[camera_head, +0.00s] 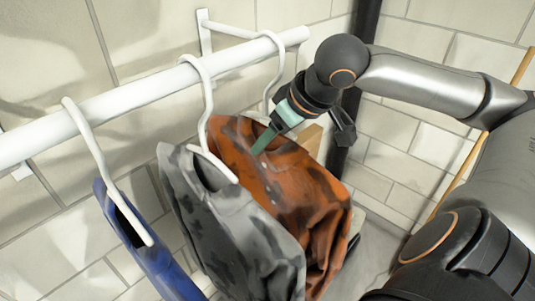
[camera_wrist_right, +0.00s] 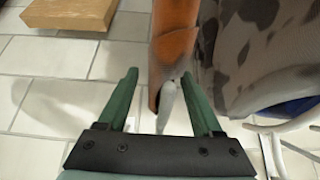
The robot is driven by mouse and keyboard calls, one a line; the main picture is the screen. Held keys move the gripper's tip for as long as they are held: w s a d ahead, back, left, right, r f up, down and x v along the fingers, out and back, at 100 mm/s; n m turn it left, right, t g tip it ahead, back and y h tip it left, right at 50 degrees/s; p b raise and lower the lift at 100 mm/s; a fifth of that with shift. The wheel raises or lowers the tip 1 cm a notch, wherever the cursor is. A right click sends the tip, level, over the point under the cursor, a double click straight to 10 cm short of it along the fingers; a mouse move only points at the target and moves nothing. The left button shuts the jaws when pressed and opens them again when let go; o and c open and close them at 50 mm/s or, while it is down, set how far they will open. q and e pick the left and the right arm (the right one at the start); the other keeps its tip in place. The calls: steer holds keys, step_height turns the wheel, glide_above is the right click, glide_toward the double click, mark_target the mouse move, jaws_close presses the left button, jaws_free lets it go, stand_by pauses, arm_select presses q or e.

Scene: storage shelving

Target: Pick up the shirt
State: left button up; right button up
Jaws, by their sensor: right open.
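Several garments hang from a white rail. An orange-brown patterned shirt (camera_head: 292,190) hangs rightmost, a grey patterned shirt (camera_head: 215,210) hangs in the middle, and a blue garment (camera_head: 150,250) hangs at left. My right gripper (camera_head: 262,145) is at the collar and shoulder of the orange shirt. In the right wrist view, my right gripper (camera_wrist_right: 159,75) has its green fingers spread. The orange shirt (camera_wrist_right: 175,38) lies ahead, near the right finger, with a pale hanger end (camera_wrist_right: 172,105) between the fingers. I cannot tell whether they touch. My left gripper is not in view.
The white rail (camera_head: 125,98) runs along the tiled wall, with white hangers (camera_head: 207,105) on it. A dark vertical post (camera_head: 366,22) stands behind my right arm. A wooden block (camera_wrist_right: 68,14) shows at upper left in the wrist view, above clear tiled floor.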

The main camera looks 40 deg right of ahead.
steer(key=shift+w+f, duration=0.1)
steer(key=shift+f, duration=0.15)
steer(key=shift+c, duration=0.2)
jaws_close()
steer(key=shift+r, duration=0.1)
stand_by(1.0)
